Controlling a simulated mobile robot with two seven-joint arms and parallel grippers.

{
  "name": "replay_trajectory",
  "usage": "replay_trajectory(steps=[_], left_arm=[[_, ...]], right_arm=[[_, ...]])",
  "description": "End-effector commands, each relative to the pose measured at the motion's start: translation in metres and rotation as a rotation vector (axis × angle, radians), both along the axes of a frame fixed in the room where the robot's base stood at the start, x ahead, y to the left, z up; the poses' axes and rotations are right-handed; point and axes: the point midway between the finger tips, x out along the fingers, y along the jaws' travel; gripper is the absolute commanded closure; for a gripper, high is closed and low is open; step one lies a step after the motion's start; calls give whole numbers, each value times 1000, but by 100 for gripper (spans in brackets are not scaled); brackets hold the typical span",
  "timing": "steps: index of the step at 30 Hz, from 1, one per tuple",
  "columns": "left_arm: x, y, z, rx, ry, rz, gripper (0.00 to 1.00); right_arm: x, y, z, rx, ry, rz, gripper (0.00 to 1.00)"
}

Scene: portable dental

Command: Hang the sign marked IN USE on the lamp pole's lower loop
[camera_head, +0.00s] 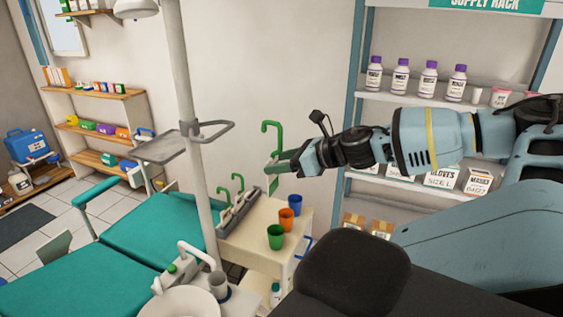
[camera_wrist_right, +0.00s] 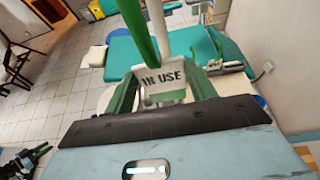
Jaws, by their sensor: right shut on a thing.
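The IN USE sign (camera_wrist_right: 163,78) is a white plate with a long green hook; its lettering reads clearly in the right wrist view. My right gripper (camera_head: 282,166) is shut on this sign, and the green hook (camera_head: 271,127) stands upright above the fingers in the head view. The grey lamp pole (camera_head: 184,75) rises left of the gripper. A grey loop (camera_head: 212,131) juts right from the pole, a little higher than the gripper and apart from the hook.
Below stands a cream cart (camera_head: 262,215) with a grey rack (camera_head: 238,208) holding other green-hooked items, and green (camera_head: 276,236), orange (camera_head: 286,218) and blue cups (camera_head: 295,204). A small tray (camera_head: 160,147) sticks out left of the pole. The supply rack (camera_head: 355,120) stands behind my right arm.

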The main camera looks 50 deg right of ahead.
Motion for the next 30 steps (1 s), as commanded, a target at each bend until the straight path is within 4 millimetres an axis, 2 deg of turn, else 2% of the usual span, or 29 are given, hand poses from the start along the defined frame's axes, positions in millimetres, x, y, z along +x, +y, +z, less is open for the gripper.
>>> replay_trajectory(steps=[8, 28, 30], left_arm=[[0, 0, 0, 0, -1, 0, 64], [-3, 0, -3, 0, 8, 0, 64], [-8, 0, -9, -1, 24, 0, 64]], right_arm=[[7, 2, 0, -3, 2, 1, 67], [48, 14, -2, 0, 4, 0, 67], [52, 14, -3, -1, 5, -1, 67]])
